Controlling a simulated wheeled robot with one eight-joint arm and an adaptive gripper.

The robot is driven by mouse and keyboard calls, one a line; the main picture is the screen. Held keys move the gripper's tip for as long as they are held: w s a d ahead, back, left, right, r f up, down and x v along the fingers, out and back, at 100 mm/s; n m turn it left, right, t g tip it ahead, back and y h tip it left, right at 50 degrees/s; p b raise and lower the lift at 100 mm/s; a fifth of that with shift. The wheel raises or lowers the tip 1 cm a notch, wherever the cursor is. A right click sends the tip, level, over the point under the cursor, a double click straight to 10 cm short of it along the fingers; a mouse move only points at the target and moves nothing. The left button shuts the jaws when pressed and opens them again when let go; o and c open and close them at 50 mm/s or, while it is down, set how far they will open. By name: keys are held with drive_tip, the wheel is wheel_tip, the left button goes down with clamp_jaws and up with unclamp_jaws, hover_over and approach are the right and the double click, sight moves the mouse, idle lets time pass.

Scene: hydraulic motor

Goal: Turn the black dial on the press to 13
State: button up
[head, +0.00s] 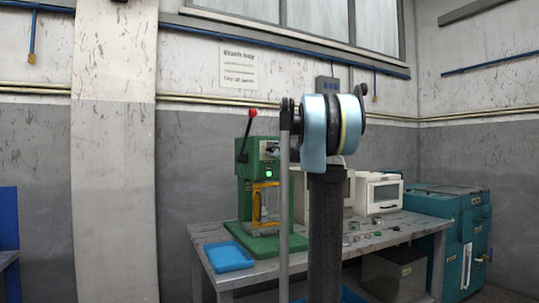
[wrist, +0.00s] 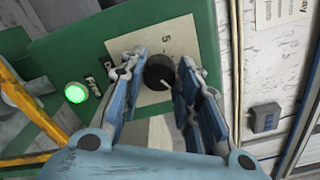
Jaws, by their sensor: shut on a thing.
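The black dial (wrist: 157,68) is on a pale scale plate (wrist: 172,35) on the green press. A light mark shows on the dial's lower right. One number, looking like a 5, is on the plate above it; the other numbers are hidden or unreadable. My gripper (wrist: 160,75) has a finger on each side of the dial and is shut on it. In the head view the green press (head: 243,172) stands on the table, with a red-knobbed lever (head: 248,122). My arm hides the gripper and dial there.
A green light (wrist: 76,94) glows left of the dial, and yellow bars (wrist: 22,100) are farther left. The grey table (head: 218,283) also holds a blue tray (head: 227,256), a white box-shaped machine (head: 379,191) and several small parts. A teal cabinet (head: 468,235) stands at the right.

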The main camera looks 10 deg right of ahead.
drive_tip(key=shift+f, duration=0.15)
drive_tip(key=o, duration=1.1)
drive_tip(key=shift+w+f, duration=0.1)
drive_tip(key=shift+c, duration=0.2)
drive_tip(key=v, duration=1.2)
